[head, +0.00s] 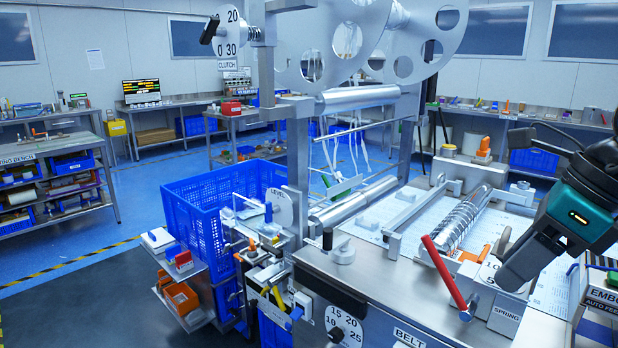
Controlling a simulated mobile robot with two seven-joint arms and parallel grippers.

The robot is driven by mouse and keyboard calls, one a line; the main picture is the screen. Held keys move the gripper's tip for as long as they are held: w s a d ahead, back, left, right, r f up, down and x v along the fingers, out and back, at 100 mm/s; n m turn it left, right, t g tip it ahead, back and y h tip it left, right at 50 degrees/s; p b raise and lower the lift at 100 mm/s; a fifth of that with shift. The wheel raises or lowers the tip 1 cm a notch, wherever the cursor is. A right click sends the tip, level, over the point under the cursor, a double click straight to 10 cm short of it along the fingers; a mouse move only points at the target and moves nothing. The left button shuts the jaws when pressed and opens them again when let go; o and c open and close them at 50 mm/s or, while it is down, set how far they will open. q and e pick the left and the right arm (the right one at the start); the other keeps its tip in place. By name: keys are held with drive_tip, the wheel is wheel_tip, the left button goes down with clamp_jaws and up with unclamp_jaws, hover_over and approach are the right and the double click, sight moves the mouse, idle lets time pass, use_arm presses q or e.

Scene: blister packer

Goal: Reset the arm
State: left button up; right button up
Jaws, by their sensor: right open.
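A red lever arm (445,272) stands tilted on the machine's steel deck, its upper end leaning left and its lower end near a round pivot. My right gripper (505,272) comes in from the right, pointing down and left. It is open, just right of the red lever and apart from it in the picture; I see nothing held. Its fingers are seen from the side, so the gap between them is hard to make out. A block labelled SPRING (506,313) sits below the gripper. A numbered dial behind the gripper is partly hidden. My left gripper is not in view.
A dial marked 15 to 25 (343,328) is at the deck's front left. A blue crate (195,228) and orange bins (181,297) stand left of the machine. Large reels (365,40) rise behind. The deck's middle is fairly clear.

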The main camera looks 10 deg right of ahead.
drive_tip(key=w+a+f+m+t+y, duration=0.1)
drive_tip(key=w+a+m+t+y, duration=0.6)
drive_tip(key=m+y, duration=0.25)
drive_tip(key=s+d+f+m+t+h, duration=0.15)
drive_tip(key=d+f+m+h, duration=0.25)
drive_tip(key=f+m+h, duration=0.6)
drive_tip(key=s+d+f+m+t+h, duration=0.1)
drive_tip(key=d+f+m+t+h, duration=0.45)
drive_tip(key=m, duration=0.95)
drive_tip(key=s+a+f+m+g+y, duration=0.1)
drive_tip(key=s+a+f+m+g, duration=0.3)
drive_tip(key=s+a+f+g, duration=0.4)
drive_tip(key=s+a+f+m+g+y, duration=0.2)
drive_tip(key=s+a+f+m+g, duration=0.2)
drive_tip(key=s+f+g, duration=0.45)
drive_tip(key=w+a+f+n+t+y, duration=0.1)
drive_tip(key=w+a+f+t, duration=0.1)
drive_tip(key=w+f+t, duration=0.4)
drive_tip(key=shift+w+a+f+t, duration=0.15)
drive_tip(key=shift+w+f+t, duration=0.35)
drive_tip(key=shift+t, duration=1.55)
